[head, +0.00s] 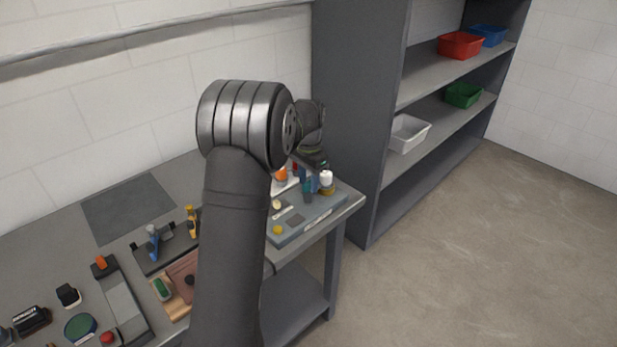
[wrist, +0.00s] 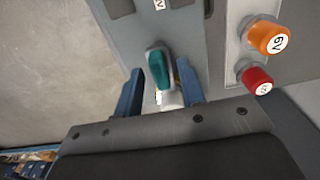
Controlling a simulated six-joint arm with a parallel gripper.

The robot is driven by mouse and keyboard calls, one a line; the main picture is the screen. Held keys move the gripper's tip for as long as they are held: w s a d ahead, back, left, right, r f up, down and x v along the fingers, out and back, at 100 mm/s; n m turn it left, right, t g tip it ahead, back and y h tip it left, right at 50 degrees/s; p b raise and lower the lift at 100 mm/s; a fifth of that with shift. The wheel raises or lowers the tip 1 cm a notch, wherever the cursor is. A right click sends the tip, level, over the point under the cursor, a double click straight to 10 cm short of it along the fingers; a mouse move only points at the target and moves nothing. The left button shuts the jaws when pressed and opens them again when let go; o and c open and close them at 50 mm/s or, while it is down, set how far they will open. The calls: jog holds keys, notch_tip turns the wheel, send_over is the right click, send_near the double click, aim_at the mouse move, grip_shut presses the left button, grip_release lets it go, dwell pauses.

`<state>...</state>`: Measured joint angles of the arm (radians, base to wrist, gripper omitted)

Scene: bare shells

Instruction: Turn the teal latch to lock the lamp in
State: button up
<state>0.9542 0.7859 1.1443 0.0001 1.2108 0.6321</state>
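The teal latch (wrist: 158,68) is a short rounded lever on a grey panel, seen in the middle of the wrist view. My gripper (wrist: 159,78) is open, with one blue finger on either side of the latch and a visible gap to each. I cannot tell how deep the fingers reach along it. A pale white and yellowish thing (wrist: 172,99), perhaps the lamp, shows partly hidden behind the latch. In the head view a white-topped bulb with a yellow base (head: 326,179) stands close beside my gripper (head: 312,184), on the grey-blue board (head: 292,222).
The workbench (head: 40,250) holds several other fixtures at the left. A shelf unit (head: 360,130) with bins stands right behind the bench.

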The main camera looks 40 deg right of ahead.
aim_at(308, 182)
notch_tip(308, 182, up, 18)
jog(key=shift+f, duration=0.25)
dwell(0.6)
notch_tip(308, 182, down, 18)
jog(key=shift+r, duration=0.2)
dwell(0.4)
jog(key=shift+r, duration=0.1)
